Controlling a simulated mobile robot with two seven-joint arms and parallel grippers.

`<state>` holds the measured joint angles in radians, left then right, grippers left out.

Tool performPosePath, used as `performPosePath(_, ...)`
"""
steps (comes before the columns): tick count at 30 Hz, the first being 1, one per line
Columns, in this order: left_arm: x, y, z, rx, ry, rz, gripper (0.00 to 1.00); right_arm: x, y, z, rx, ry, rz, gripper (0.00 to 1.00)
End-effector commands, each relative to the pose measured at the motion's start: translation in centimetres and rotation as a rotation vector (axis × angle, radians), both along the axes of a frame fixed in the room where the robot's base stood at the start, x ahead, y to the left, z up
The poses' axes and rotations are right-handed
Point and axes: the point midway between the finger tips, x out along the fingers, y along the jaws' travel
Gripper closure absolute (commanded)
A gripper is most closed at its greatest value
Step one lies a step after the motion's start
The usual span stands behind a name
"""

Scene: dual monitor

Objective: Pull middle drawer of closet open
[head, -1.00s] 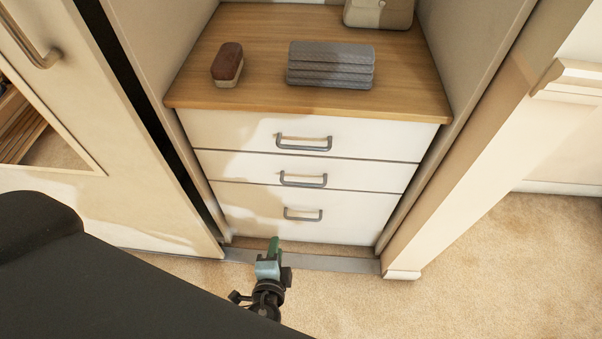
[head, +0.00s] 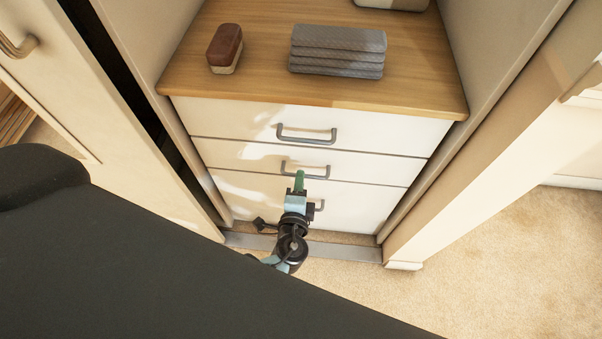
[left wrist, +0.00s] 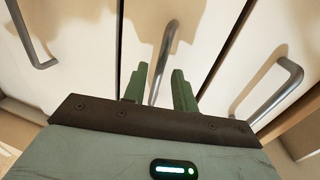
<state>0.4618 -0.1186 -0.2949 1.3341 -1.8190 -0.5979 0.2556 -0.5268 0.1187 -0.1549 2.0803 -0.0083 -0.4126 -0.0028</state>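The closet's middle drawer (head: 232,156) is a white front between the top drawer (head: 225,118) and the bottom drawer (head: 360,205). All three look closed. The middle drawer's grey bar handle (head: 317,176) is partly covered by my left gripper in the head view. My left gripper (head: 299,178) has green fingers and is in front of this handle. In the left wrist view the gripper (left wrist: 159,85) is open, with the middle handle (left wrist: 163,60) showing between its two fingers. I cannot tell how far the fingers reach around the bar. My right gripper is not in view.
A wooden top (head: 270,93) above the drawers bears a brown brush (head: 224,47) and folded grey towels (head: 338,50). Closet side walls flank the drawers, with a sliding door (head: 130,150) at left. Carpet (head: 480,270) is clear at right.

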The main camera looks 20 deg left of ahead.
Motion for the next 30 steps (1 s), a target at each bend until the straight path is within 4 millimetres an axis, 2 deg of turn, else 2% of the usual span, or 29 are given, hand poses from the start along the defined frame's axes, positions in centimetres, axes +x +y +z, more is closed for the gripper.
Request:
performPosePath(3,1.6,0.4,-0.4,0.000,0.001,0.000,0.72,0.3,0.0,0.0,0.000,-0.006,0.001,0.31)
performPosePath(8,2.8,0.8,-0.6,-0.001,0.001,0.000,0.72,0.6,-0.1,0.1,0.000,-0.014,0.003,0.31)
performPosePath(18,3.1,0.9,-0.7,-0.001,0.002,0.000,0.72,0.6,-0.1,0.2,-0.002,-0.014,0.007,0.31)
performPosePath(24,3.1,0.9,-0.7,-0.001,0.002,0.000,0.98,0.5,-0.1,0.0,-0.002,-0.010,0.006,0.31)
performPosePath(30,3.1,0.9,-0.7,-0.001,0.002,0.000,1.00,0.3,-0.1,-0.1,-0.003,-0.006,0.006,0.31)
